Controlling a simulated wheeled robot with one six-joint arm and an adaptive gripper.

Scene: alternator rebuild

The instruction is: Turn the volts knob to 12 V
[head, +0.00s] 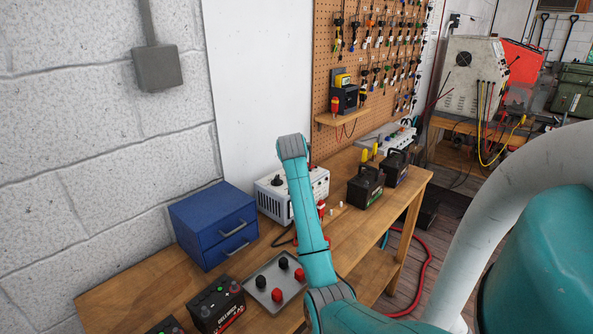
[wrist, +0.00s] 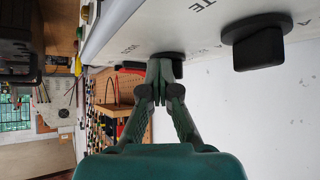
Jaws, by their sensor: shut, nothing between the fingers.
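The white instrument box (head: 271,203) stands on the bench in the head view, partly hidden behind my arm. In the wrist view its pale panel (wrist: 150,40) fills the top, with only part of its lettering readable. A large black knob (wrist: 257,46) juts from the panel at the upper right. Another dark knob (wrist: 168,56) lies just beyond my fingertips. Which one is the volts knob, and its setting, I cannot tell. My gripper (wrist: 165,76) is shut and empty, its tips close to the second knob; contact is unclear. The head view hides my gripper.
A blue drawer cabinet (head: 200,217) stands left of the box. A grey tray (head: 262,278) with black and red knobs and a dark battery (head: 215,305) lie nearer. More batteries (head: 366,186) stand to the right. A pegboard (head: 345,55) hangs behind.

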